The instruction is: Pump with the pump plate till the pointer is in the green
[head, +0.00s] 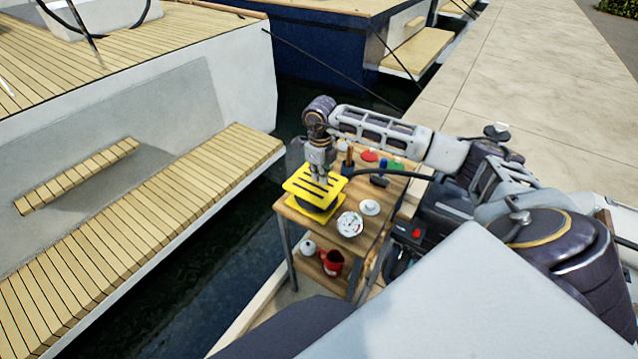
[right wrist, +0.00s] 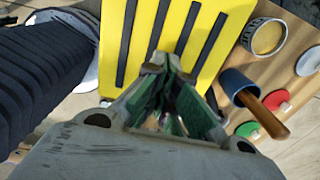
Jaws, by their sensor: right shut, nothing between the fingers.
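The yellow pump plate (head: 303,181) with black slots sits on the near left part of a small wooden table, above a yellow base (head: 300,212), with a dark body between them. In the right wrist view the plate (right wrist: 205,45) fills the top middle. My right gripper (head: 321,180) points down at the plate's top, shut and empty; whether its tips touch the plate is not clear. Its fingers also show in the wrist view (right wrist: 170,70). The round white gauge (head: 350,224) lies beside the pump; its pointer is too small to read. My left gripper is out of view.
The table (head: 352,243) also holds a white knob (head: 370,207), red (head: 369,155) and green discs, and a blue holder with a wooden handle (right wrist: 262,114). A red mug (head: 332,262) stands on the lower shelf. Water and a boat lie left, a pier right.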

